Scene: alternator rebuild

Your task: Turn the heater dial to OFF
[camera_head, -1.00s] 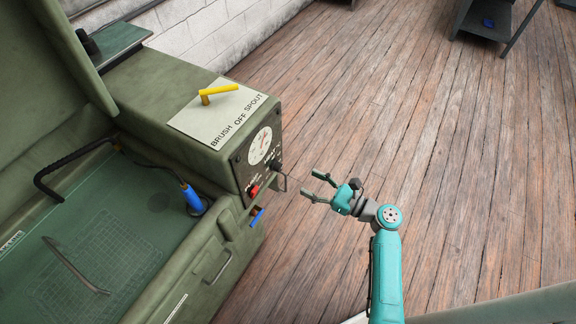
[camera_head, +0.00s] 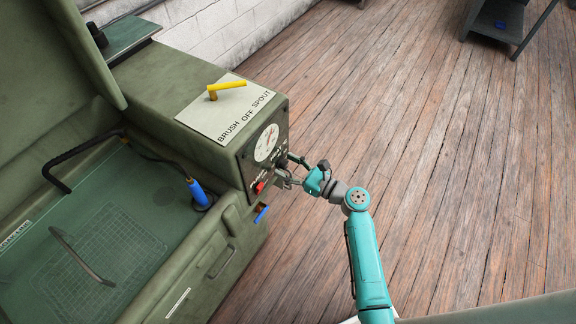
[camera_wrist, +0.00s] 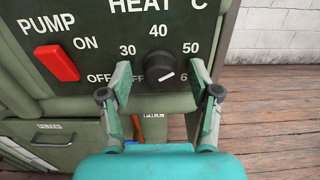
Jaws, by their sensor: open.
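The heater dial (camera_wrist: 160,68) is a round black knob with a white pointer line, under the word HEAT on the dark control panel (camera_wrist: 100,18) in the wrist view. The pointer slants up to the right, away from the OFF mark at the dial's lower left. My gripper (camera_wrist: 160,80) is open, with one finger on each side of the dial and a visible gap on both sides. In the head view my gripper (camera_head: 291,172) is at the panel's front face, and the dial is mostly hidden there by the fingers.
A red PUMP switch (camera_wrist: 57,63) sits left of the dial. A round gauge (camera_head: 266,143) is above it. A yellow lever (camera_head: 227,87) stands on the green machine's top (camera_head: 165,80). A blue lever (camera_head: 262,213) sticks out below the panel.

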